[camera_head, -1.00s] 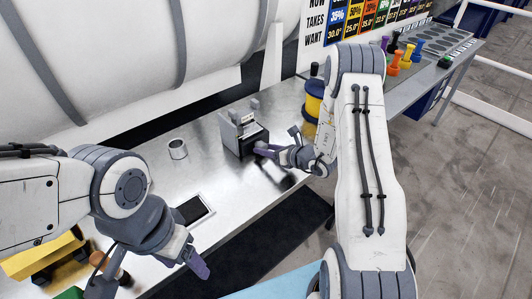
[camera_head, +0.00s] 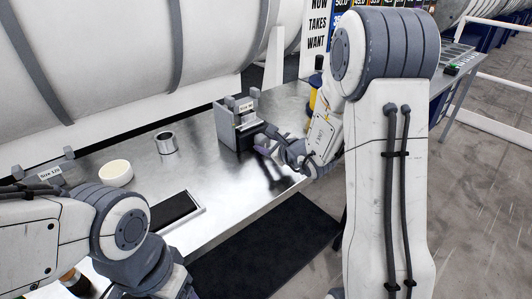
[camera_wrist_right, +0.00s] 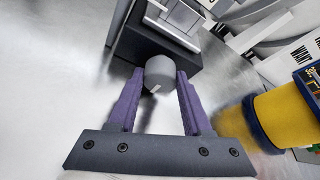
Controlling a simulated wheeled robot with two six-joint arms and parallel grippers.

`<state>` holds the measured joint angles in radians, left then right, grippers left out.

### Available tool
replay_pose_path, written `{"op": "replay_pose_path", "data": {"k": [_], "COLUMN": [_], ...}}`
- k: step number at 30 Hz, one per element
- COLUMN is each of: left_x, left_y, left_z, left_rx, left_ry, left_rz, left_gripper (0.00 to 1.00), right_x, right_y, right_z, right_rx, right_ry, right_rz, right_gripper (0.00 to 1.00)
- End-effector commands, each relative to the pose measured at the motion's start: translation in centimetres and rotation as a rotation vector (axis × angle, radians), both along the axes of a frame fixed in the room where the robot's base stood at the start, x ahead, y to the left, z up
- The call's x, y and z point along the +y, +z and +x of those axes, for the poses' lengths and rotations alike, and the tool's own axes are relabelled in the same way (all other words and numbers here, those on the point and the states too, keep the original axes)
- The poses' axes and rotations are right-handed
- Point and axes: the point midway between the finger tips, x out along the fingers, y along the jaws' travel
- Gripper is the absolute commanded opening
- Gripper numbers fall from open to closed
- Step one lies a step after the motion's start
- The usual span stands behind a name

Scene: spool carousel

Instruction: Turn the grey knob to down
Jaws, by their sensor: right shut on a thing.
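The grey knob (camera_wrist_right: 160,73) sticks out from the front of a dark box unit (camera_wrist_right: 150,48) in the right wrist view. A short pale mark shows on the knob's lower edge there. My right gripper (camera_wrist_right: 160,78) has its purple fingers on both sides of the knob and is shut on it. In the head view the box unit (camera_head: 227,128) stands on the metal bench, and my right gripper (camera_head: 262,145) is at its front; the knob is hidden there by the gripper. My left arm reaches the bottom edge, with its gripper cut off.
The metal bench (camera_head: 205,165) also bears a metal cylinder (camera_head: 168,146), a pale round ring (camera_head: 115,173) and a dark framed panel (camera_head: 172,211). A yellow spool (camera_wrist_right: 283,118) stands close to the right of my right gripper. Bare bench lies left of the box unit.

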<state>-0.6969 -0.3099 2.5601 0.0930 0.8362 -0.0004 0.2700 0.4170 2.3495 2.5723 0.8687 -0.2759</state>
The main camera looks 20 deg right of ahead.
Motion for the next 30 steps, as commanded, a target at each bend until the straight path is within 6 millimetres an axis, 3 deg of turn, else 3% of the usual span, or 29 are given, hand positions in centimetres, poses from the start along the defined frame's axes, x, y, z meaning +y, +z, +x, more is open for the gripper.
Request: {"op": "replay_pose_path", "data": {"k": [4, 17, 18, 19, 30], "left_x": [-0.01, 0.00, 0.00, 0.00, 0.00], "left_y": [-0.88, -0.93, -0.93, -0.93, -0.98], "left_z": [0.00, 0.01, 0.01, 0.01, 0.00], "left_rx": [0.000, 0.000, 0.000, 0.000, 0.000], "left_ry": [0.000, 0.000, 0.000, 0.000, 0.000], "left_rz": [0.000, 0.000, 0.000, 0.000, 0.000], "left_gripper": [0.68, 0.68, 0.68, 0.68, 0.68], "right_x": [-0.07, -0.11, -0.11, -0.11, -0.11], "right_y": [-0.14, 0.01, 0.01, 0.01, 0.14], "right_z": [-0.02, -0.02, -0.01, -0.01, -0.28], "right_rx": [-0.008, -0.010, -0.010, -0.010, -0.011], "right_ry": [-0.002, -0.003, -0.003, -0.003, -0.001], "right_rz": [-0.024, -0.032, -0.033, -0.032, -0.031], "right_gripper": [0.00, 0.00, 0.53, 0.62, 0.62]}}
